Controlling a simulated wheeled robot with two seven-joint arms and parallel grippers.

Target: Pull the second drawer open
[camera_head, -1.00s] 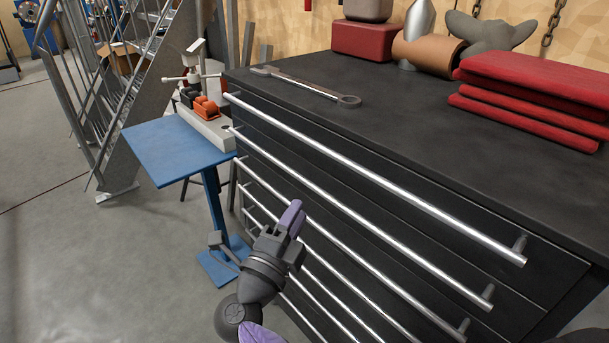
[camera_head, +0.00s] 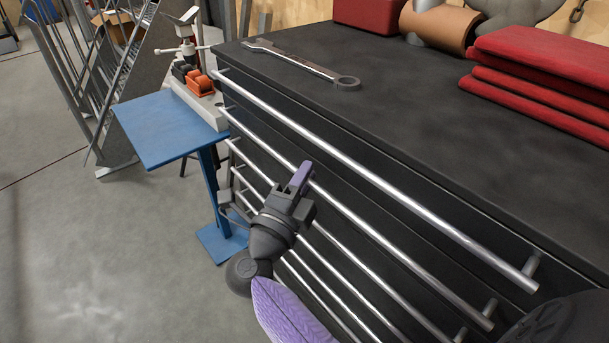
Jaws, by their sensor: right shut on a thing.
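The black drawer cabinet (camera_head: 390,120) has long silver bar handles stacked down its front. The top handle (camera_head: 375,182) runs above my gripper. The second handle (camera_head: 400,254) runs down to the right just below it. My right gripper (camera_head: 301,178), dark grey with purple finger parts, is at the second handle, left of its middle, and is shut on it. The fingers hide that short stretch of the bar. The second drawer's front shows no clear gap from the others. My left gripper is not in view.
A wrench (camera_head: 300,63) and folded red cloths (camera_head: 545,75) lie on the cabinet top. A blue stand (camera_head: 165,128) with a small machine (camera_head: 192,75) is close to the cabinet's left end. Open grey floor (camera_head: 90,260) lies at left.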

